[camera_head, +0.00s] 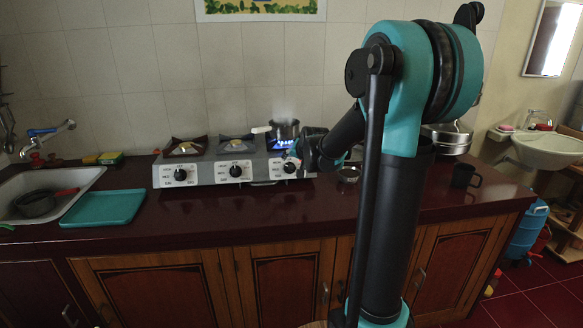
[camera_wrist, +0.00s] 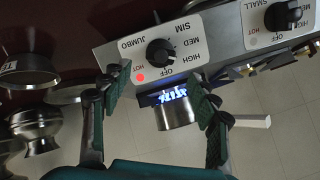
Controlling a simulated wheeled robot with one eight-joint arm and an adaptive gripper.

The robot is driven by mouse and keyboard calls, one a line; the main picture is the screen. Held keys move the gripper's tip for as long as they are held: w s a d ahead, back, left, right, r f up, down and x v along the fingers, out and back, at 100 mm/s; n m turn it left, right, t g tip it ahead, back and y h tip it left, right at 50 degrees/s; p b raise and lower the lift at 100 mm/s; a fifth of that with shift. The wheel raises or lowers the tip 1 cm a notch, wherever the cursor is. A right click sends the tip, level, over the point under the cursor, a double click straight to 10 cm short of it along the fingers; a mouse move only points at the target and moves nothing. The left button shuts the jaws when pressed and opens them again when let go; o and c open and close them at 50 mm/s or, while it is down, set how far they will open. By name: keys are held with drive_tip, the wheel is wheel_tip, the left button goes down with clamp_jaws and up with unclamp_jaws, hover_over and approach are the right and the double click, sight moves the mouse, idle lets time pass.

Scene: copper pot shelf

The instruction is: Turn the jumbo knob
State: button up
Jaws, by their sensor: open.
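The stove (camera_head: 207,171) stands on the dark red counter with several black knobs on its white front panel. The jumbo knob (camera_wrist: 160,52) is a round black knob on a white plate marked JUMBO, SIM, MED, HIGH and OFF, seen upside down in the wrist view. A red HOT light glows beside it. In the head view the rightmost knob (camera_head: 290,168) is just left of my gripper (camera_head: 302,158). In the wrist view my gripper (camera_wrist: 161,82) is open and empty, its fingers spread on either side below the knob. No contact is visible.
A metal pot (camera_head: 285,130) sits on the rightmost burner over a blue glow, with steam above it. A small metal bowl (camera_head: 348,174) stands right of the stove, with larger metal pots (camera_head: 449,138) beyond. A teal tray (camera_head: 103,207) and sink lie left. The front counter is clear.

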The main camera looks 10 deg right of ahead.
sight(292, 166)
drive_tip(key=shift+x, duration=3.55)
drive_tip(key=c, duration=1.2)
